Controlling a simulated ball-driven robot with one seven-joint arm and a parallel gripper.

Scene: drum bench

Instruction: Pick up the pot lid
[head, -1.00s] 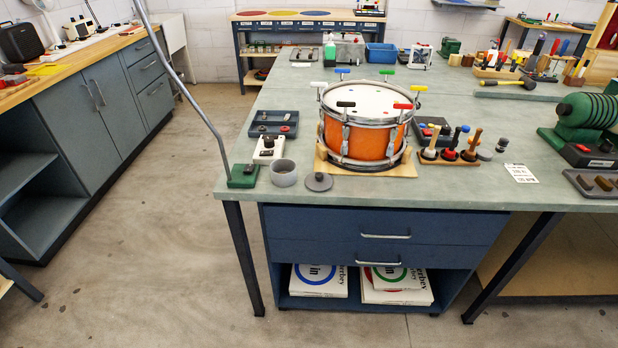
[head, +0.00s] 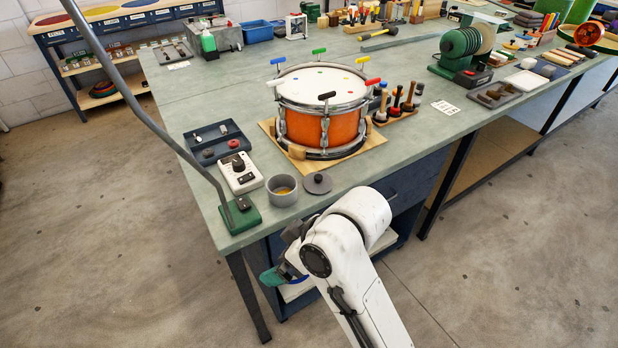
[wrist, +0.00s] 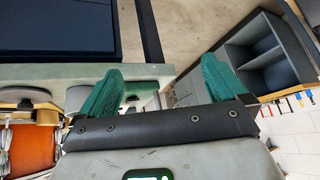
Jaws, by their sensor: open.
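The pot lid (head: 317,183) is a small round grey disc with a dark knob. It lies flat on the bench top near the front edge, just right of the grey pot (head: 282,189), which is open and holds something yellowish. My gripper (head: 272,277) is low in front of the bench edge, below and left of the lid, partly hidden by my white arm. In the wrist view my two green fingers (wrist: 165,85) stand wide apart with nothing between them.
An orange drum (head: 322,118) on a wooden board stands behind the lid. A white box with a knob (head: 240,172) and a green lamp base (head: 240,216) with a metal pole are left of the pot. Mallets (head: 398,103) stand to the right. The front bench strip right of the lid is clear.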

